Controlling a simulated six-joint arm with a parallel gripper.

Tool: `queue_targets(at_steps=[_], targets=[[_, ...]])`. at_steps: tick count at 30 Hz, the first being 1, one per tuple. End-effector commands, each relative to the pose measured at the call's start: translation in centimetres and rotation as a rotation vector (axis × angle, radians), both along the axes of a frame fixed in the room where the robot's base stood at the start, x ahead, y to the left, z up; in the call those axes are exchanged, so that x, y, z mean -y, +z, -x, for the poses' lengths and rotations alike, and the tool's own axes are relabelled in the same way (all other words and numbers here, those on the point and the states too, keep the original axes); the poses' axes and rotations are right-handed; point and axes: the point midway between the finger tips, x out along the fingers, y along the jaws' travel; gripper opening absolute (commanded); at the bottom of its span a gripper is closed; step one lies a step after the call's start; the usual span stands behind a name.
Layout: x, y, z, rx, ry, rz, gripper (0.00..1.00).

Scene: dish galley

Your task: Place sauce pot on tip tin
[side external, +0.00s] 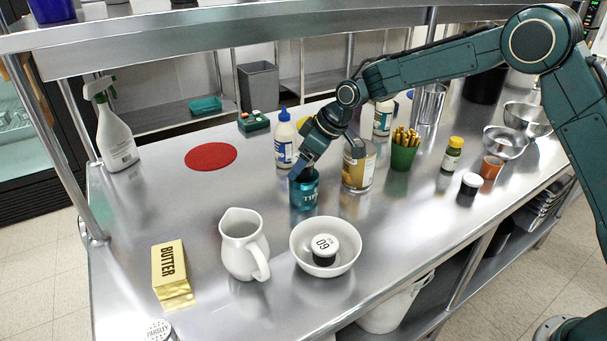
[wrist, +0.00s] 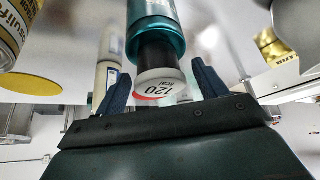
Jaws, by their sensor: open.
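The teal tip tin (side external: 304,194) stands upright on the steel counter and fills the top middle of the wrist view (wrist: 157,38). A black sauce pot with a white lid (wrist: 160,82) sits at the tin's top end, its lid facing my wrist. My gripper (side external: 303,172) is just above the tin in the side view, hiding this pot. In the wrist view my two blue fingers (wrist: 156,80) are apart, one on each side of the pot, with visible gaps. Whether either finger touches the pot or tin is unclear.
Close by are a large can (side external: 358,172), a blue-capped bottle (side external: 283,145) and a white jug (side external: 242,245). A white bowl (side external: 300,257) holds another white-lidded pot (side external: 324,248). Another lidded pot (side external: 469,185) stands right.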

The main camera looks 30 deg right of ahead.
Motion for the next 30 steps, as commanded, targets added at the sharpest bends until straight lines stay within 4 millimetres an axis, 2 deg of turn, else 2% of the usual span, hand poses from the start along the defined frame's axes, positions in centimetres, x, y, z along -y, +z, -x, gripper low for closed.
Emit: queue_targets(at_steps=[11,30], targets=[[0.5,1.7,0.5,0.002,0.0,-0.001,0.71],[3.2,9.6,4.2,0.002,0.0,-0.001,0.71]])
